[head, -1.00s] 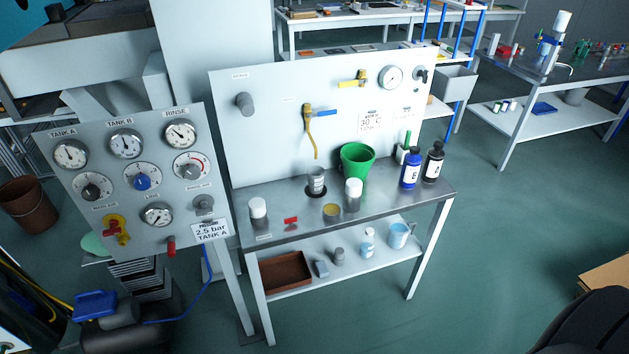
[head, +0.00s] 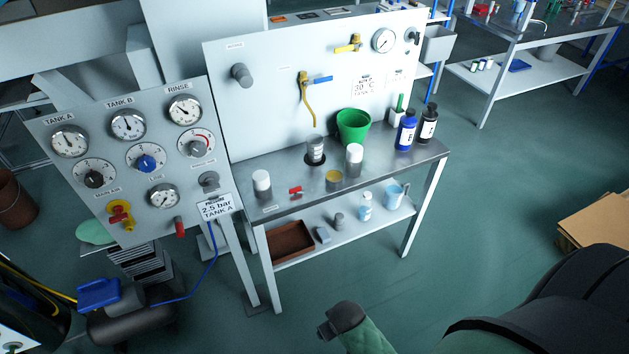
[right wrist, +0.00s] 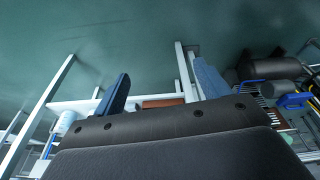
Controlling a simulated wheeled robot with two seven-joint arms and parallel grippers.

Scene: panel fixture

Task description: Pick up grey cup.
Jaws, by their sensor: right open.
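A grey, partly clear cup (head: 316,150) also stands on the bench top, in or by a dark round ring; I cannot tell for certain which is the grey cup. My right gripper (right wrist: 162,68) is open, with nothing seen between its two blue-grey fingers. It is well apart from the bench. Part of my arm shows at the bottom of the head view. My left gripper is out of view.
The bench top (head: 385,160) holds white-capped jars, a green bucket (head: 353,126) and dark bottles. The lower shelf (head: 345,238) holds a brown tray (head: 291,242) and a light blue mug (head: 394,196). A gauge panel (head: 75,108) stands left. Floor in front is clear; cardboard (head: 590,220) lies right.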

